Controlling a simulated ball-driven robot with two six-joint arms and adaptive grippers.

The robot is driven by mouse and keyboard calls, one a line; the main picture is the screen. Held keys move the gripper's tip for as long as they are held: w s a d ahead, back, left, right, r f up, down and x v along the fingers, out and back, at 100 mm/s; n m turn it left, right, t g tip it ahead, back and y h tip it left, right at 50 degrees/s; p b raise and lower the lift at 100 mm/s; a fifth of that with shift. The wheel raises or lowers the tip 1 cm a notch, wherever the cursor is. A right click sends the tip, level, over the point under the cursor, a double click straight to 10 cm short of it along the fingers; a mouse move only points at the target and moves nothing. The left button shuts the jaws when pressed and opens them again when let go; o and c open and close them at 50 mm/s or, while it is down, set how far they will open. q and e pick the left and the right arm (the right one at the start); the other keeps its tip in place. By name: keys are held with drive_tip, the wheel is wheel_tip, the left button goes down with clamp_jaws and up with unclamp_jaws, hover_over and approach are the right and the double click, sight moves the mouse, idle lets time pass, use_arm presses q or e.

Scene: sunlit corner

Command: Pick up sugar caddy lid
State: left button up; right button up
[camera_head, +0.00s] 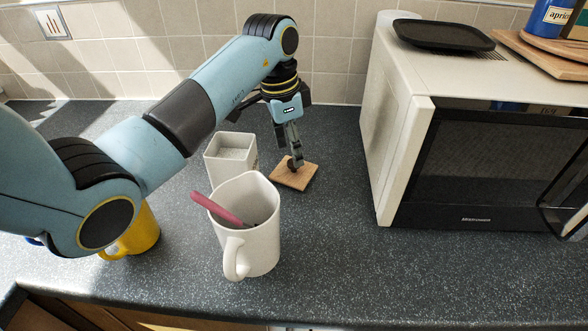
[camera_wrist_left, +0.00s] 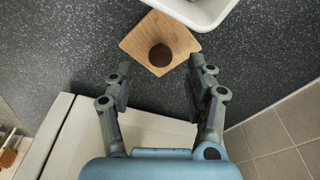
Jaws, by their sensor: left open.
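The sugar caddy lid (camera_head: 299,179) is a square of light wood lying on the dark counter, left of the microwave. In the left wrist view the lid (camera_wrist_left: 137,42) shows a round dark brown knob (camera_wrist_left: 160,55) near its middle. My left gripper (camera_head: 295,158) points down over the lid. In the left wrist view the gripper (camera_wrist_left: 158,72) is open, its fingertips apart on either side just short of the knob; I cannot tell whether they touch the lid. The white square sugar caddy (camera_head: 226,163) stands open just left of the lid. My right gripper is not in view.
A white jug (camera_head: 258,240) with a pink-handled utensil (camera_head: 222,211) stands in front of the caddy. A yellow mug (camera_head: 140,235) is partly hidden behind my left arm. The microwave (camera_head: 400,140) fills the right, carrying a black tray (camera_head: 443,36). Counter is clear before it.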

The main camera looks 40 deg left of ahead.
sight(294, 169)
use_arm(q)
wheel_tip(294, 169, down, 3)
drive_tip(key=shift+r, duration=0.15)
drive_tip(key=shift+w+f, duration=0.1)
drive_tip(key=shift+f, duration=0.45)
drive_tip(key=c, duration=0.7)
clamp_jaws()
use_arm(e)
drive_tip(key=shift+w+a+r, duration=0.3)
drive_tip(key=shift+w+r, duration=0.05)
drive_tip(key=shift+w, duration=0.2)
